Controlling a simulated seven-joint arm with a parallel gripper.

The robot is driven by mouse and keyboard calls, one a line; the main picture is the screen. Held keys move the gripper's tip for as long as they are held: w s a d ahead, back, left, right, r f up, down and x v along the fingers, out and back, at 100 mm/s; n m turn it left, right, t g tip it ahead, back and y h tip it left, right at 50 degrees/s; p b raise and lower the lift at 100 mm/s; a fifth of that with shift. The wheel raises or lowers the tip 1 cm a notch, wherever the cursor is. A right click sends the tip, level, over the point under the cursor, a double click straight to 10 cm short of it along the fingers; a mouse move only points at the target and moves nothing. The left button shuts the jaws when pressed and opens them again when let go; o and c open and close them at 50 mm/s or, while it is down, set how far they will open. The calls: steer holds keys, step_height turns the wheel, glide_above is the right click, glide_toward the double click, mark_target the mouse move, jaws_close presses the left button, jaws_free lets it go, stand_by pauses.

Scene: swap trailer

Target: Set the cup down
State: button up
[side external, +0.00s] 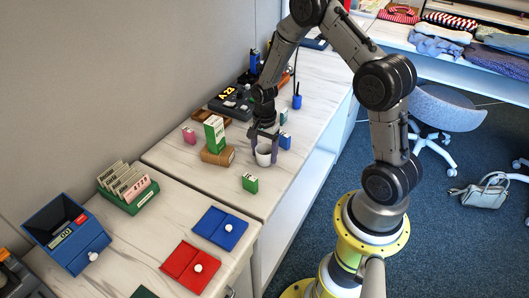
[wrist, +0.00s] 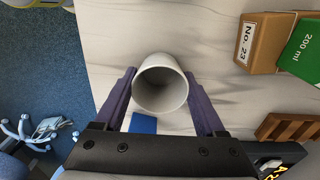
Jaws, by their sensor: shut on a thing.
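A white-grey cup (side external: 264,155) is upright between the fingers of my gripper (side external: 266,145) at the marble-look counter (side external: 215,179). In the wrist view the cup (wrist: 161,84) shows its open mouth and looks empty inside. The two purple fingers of my gripper (wrist: 160,95) are shut on it from both sides. The cup's base is at or just above the counter; I cannot tell whether it touches.
A brown box labelled No. 23 (wrist: 259,43) and a green carton (wrist: 302,53) stand beside the cup. The counter's front edge is close.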

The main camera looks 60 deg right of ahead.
steer(key=shift+f, duration=0.15)
steer(key=o, duration=1.4)
step_height(320, 180, up, 12)
steer(key=s+a+r+n+t, duration=0.1)
steer(key=s+a+r+n, duration=0.25)
steer(key=r, duration=0.25)
steer(key=s+a+r+n+t, duration=0.2)
steer(key=s+a+r+n, duration=0.15)
steer(key=r, duration=0.35)
steer(key=s+a+r+n+t, duration=0.2)
steer(key=s+a+r+n, duration=0.2)
steer(key=s+a+n, duration=0.3)
steer(key=s+n, duration=0.4)
steer(key=s, duration=0.1)
steer(key=shift+s+t, duration=0.25)
steer(key=shift+t, duration=0.05)
